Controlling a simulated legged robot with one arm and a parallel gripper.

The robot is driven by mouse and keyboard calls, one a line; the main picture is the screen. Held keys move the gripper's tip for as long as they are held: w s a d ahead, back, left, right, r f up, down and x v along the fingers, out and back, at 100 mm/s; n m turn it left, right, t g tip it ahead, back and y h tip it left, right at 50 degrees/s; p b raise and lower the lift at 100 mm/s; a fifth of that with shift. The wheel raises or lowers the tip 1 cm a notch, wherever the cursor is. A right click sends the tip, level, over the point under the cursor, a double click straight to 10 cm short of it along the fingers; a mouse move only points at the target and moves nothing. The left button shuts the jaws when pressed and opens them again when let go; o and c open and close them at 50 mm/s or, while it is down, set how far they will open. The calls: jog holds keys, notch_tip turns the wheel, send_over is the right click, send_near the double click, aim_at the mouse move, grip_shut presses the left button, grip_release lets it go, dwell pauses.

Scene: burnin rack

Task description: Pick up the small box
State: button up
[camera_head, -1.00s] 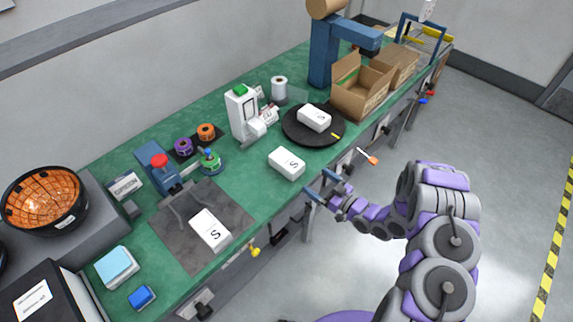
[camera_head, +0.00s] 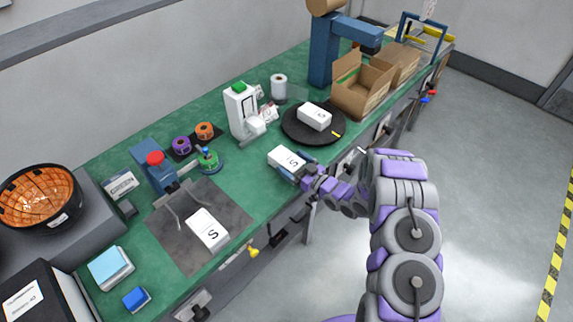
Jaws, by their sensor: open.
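A small white box (camera_head: 287,158) marked with an S lies on the green bench top, near its front edge, left of the black turntable. My gripper (camera_head: 293,167) is open at this box's right front side. Its fingers reach to the box and partly hide its near end. I cannot tell whether they touch it. Two similar white boxes show: one (camera_head: 208,230) on the dark grey mat and one (camera_head: 314,116) on the black turntable (camera_head: 296,130).
The green bench (camera_head: 238,184) also bears a white label device (camera_head: 241,110), colored tape rolls (camera_head: 204,131), a blue press (camera_head: 157,173) and an open cardboard carton (camera_head: 361,87). A small blue box (camera_head: 136,298) lies at the front left. Tools hang along the bench's front edge.

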jog(key=shift+x, duration=0.95)
jog(key=c, duration=1.1)
jog(key=shift+r, duration=0.1)
